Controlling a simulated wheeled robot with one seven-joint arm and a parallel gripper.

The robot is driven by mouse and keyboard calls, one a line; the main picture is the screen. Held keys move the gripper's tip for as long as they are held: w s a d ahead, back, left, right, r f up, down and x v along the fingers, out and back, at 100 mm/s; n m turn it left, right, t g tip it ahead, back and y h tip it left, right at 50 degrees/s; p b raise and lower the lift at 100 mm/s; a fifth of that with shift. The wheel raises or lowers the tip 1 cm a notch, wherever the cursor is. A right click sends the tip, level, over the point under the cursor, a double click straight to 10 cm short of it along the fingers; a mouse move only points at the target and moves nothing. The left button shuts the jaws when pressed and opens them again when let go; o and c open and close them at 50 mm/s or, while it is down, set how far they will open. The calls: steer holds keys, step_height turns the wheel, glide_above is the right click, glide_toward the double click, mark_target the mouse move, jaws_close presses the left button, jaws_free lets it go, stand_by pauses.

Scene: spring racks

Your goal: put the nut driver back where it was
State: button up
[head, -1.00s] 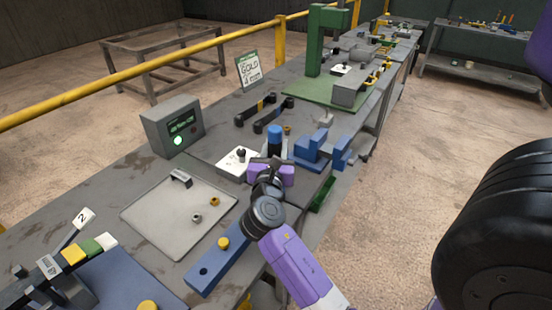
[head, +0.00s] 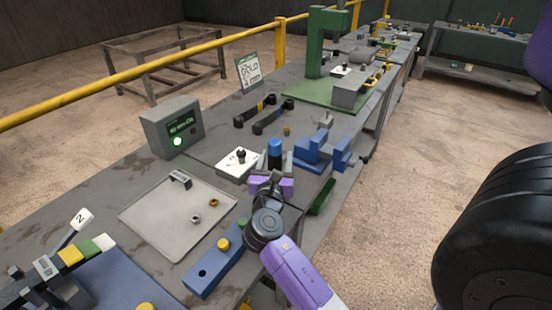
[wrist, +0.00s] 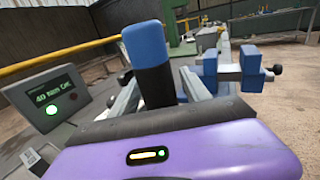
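The nut driver (head: 275,147) has a blue-topped handle with a dark lower part. It stands roughly upright between the fingers of my gripper (head: 275,163), which look closed around it. In the wrist view the handle (wrist: 150,60) rises in the middle, with a grey finger on each side. The driver's lower end is hidden behind my gripper in both views. A blue block (head: 205,284) with an open dark hole and a yellow knob lies at the bench's front edge, left of my arm.
A grey tray (head: 160,225) with small nuts lies left of my gripper. A white card (head: 232,168) with a dark knob is close left. A blue fixture (head: 312,155) stands close right. Two black-handled tools (head: 262,117) lie behind. A display box (head: 172,127) stands further left.

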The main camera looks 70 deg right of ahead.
steer(key=shift+r, duration=0.2)
steer(key=b+v, duration=0.1)
steer(key=v, duration=1.1)
steer(key=shift+a, duration=0.1)
